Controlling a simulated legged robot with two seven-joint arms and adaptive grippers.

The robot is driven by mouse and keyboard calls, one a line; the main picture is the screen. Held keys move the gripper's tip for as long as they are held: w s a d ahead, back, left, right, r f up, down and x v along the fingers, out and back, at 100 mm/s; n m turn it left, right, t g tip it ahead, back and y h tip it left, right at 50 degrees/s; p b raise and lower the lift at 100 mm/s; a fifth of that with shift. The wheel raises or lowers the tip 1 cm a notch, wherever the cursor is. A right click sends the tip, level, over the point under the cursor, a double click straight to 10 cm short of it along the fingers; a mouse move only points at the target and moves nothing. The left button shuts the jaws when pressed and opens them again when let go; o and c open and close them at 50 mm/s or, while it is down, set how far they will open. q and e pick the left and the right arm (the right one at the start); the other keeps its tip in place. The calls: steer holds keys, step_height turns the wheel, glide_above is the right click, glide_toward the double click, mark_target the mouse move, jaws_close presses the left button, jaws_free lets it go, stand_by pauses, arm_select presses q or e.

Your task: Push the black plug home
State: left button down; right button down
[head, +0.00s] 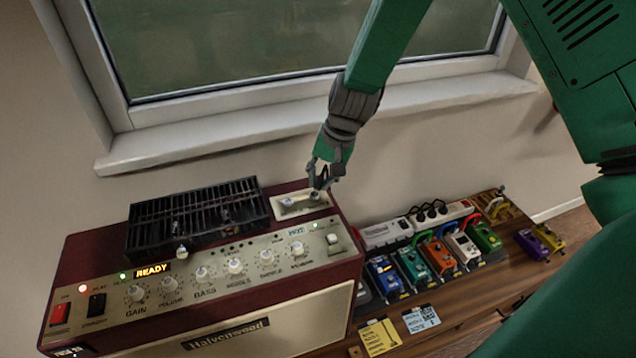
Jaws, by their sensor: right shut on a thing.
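My right gripper (322,184) reaches down from the upper right to the top of the dark red amplifier (88,240). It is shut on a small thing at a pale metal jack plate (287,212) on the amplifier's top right. The thing looks like the black plug, but it is tiny and mostly hidden by the fingers. I cannot tell how deep it sits in the plate. My left gripper is not in view.
A black slatted grille box (195,215) sits on the amplifier, left of the plate. Knobs and a lit READY display (152,269) line the front panel. To the right, a wooden bench (455,335) holds several coloured pedals and a white power strip (385,233). A window sill (200,140) runs behind.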

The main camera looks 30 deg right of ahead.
mark_target(315, 188)
step_height(315, 188, up, 8)
steer(key=shift+r+b, duration=0.2)
steer(key=shift+b, duration=0.1)
steer(key=shift+r, duration=0.4)
steer(key=shift+a+r+n+h+p, duration=0.15)
steer(key=shift+n+h+p, duration=0.3)
steer(key=shift+n, duration=0.25)
steer(key=n, duration=0.1)
steer(key=n+h+p, duration=0.1)
steer(key=n+t, duration=0.1)
steer(key=shift+a+f+h, duration=0.25)
steer(key=shift+a+f, duration=0.05)
steer(key=shift+f, duration=0.05)
steer(key=shift+s+a+f+n+t+h, duration=0.1)
steer(key=shift+a+f+n+t+h, duration=0.1)
steer(key=shift+f+n+t, duration=0.5)
steer(key=shift+s+a+f+n+t+h, duration=0.1)
steer(key=shift+a+f+n+t, duration=0.2)
steer(key=shift+n, duration=0.6)
step_height(315, 188, down, 3)
steer(key=b, duration=0.3)
steer(key=shift+f, duration=0.1)
steer(key=shift+f+b, duration=0.5)
steer(key=shift+f, duration=0.3)
